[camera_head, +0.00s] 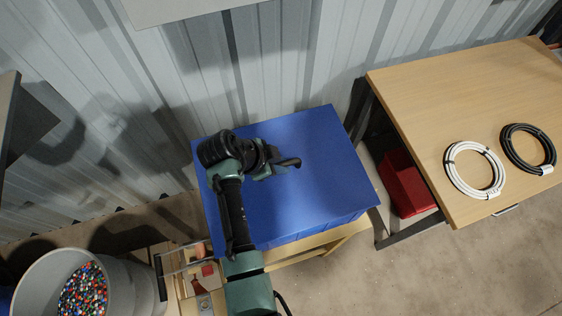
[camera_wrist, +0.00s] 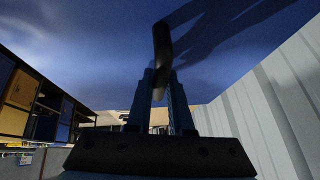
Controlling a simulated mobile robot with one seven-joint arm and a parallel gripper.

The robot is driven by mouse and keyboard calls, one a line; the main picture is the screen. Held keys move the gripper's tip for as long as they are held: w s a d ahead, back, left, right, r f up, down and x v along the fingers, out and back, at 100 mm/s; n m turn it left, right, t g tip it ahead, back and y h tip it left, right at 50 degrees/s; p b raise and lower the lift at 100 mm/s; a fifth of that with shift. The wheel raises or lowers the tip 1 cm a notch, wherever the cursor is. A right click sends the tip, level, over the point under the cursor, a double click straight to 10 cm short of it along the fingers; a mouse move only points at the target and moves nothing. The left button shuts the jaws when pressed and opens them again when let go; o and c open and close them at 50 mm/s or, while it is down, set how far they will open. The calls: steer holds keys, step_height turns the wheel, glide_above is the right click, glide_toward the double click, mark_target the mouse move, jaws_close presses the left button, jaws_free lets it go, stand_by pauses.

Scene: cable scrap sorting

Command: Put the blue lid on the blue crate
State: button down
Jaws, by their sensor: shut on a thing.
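The blue lid (camera_head: 325,165) is a wide flat panel in the middle of the head view, and its blue face fills the top of the wrist view (camera_wrist: 80,45). A dark curved handle (camera_wrist: 162,45) stands out from it. My gripper (camera_head: 279,167) is over the lid, left of its middle, with its fingers shut on the handle; the fingers also show in the wrist view (camera_wrist: 164,85). The blue crate (camera_head: 320,229) shows only as a ribbed side below the lid's front edge. The rest of it is hidden, and I cannot tell whether the lid touches its rim.
The crate is on a wooden stand (camera_head: 330,241). A wooden table (camera_head: 440,105) with a white cable coil (camera_head: 452,171) and a black one (camera_head: 508,146) is at right. A red box (camera_head: 405,185) is under it. A grey bin (camera_head: 35,285) stands at lower left. A corrugated wall is behind.

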steer(key=c, duration=0.8)
jaws_free()
steer(key=shift+o, duration=0.3)
